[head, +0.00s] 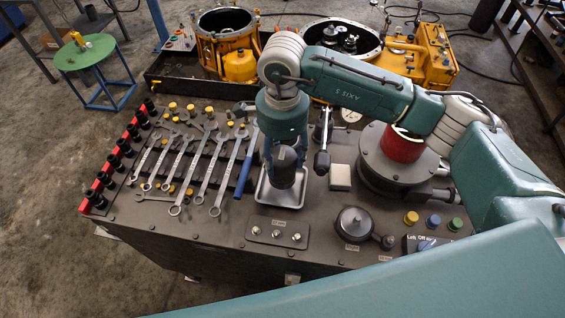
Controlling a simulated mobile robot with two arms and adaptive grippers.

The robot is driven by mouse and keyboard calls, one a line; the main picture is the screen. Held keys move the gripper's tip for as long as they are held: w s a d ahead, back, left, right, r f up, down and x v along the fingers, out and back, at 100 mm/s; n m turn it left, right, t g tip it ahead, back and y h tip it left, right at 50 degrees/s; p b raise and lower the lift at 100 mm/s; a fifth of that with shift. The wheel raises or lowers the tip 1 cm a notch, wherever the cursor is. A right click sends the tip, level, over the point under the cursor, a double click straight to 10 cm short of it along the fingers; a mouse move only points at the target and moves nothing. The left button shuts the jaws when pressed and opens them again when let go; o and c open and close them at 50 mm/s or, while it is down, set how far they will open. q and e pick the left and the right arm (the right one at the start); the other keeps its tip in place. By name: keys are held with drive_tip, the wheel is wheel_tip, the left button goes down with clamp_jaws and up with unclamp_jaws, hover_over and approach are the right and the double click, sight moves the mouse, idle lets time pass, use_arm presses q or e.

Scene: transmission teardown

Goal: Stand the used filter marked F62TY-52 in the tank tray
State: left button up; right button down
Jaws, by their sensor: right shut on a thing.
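My right gripper (285,152) points down over the grey bench and is shut on a dark cylindrical filter (284,172). The filter is upright, and no marking on it can be read from here. It is over or in a small silver tray (280,199) on the bench; I cannot tell if its base touches the tray floor. The gripper fingers hide part of its sides. My left gripper is not in view.
Several wrenches (206,170) lie left of the tray, beside a red socket rail (112,165). A round grey housing with a red cylinder (402,146) stands to the right. A pale block (340,177) and a knobbed round fitting (354,224) are nearby. Yellow machinery (239,66) stands behind.

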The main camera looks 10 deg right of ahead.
wheel_tip(320, 180, down, 4)
drive_tip(key=shift+p, duration=0.65)
drive_tip(key=shift+f, duration=0.2)
drive_tip(key=c, duration=1.1)
unclamp_jaws()
drive_tip(key=shift+f, duration=0.1)
drive_tip(key=o, duration=0.4)
drive_tip(key=shift+c, duration=0.2)
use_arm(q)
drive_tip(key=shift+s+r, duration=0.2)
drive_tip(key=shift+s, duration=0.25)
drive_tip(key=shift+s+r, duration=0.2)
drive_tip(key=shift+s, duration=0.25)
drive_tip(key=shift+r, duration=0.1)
